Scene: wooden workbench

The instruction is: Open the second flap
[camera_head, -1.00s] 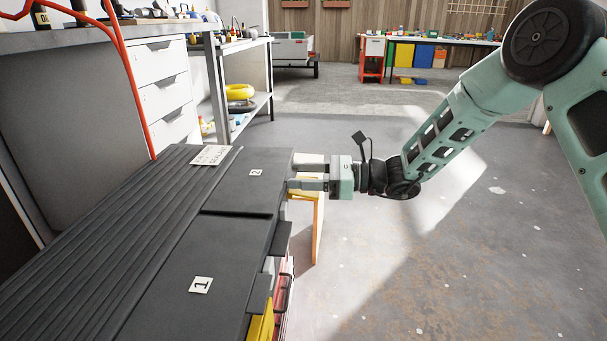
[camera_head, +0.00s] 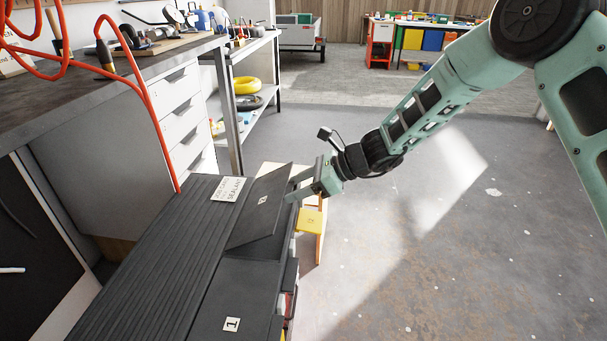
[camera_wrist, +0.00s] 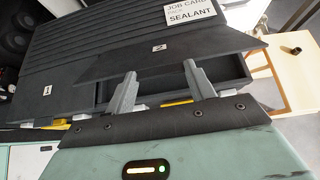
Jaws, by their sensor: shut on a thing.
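The second flap (camera_head: 262,207) is a dark panel with a white "2" label, and it is tilted up at its right edge. It also shows in the wrist view (camera_wrist: 190,47), with a dark opening (camera_wrist: 228,94) under its raised edge. My gripper (camera_head: 291,187) is shut on that edge at the right side. In the wrist view both fingers of my gripper (camera_wrist: 160,80) reach the flap's edge; their tips are partly hidden. The first flap (camera_head: 231,305), labelled "1", lies flat nearer to me.
A white card reading "SEALANT" (camera_head: 228,188) lies on the ribbed dark cover (camera_head: 170,240) left of the flap. The floor to the right is clear.

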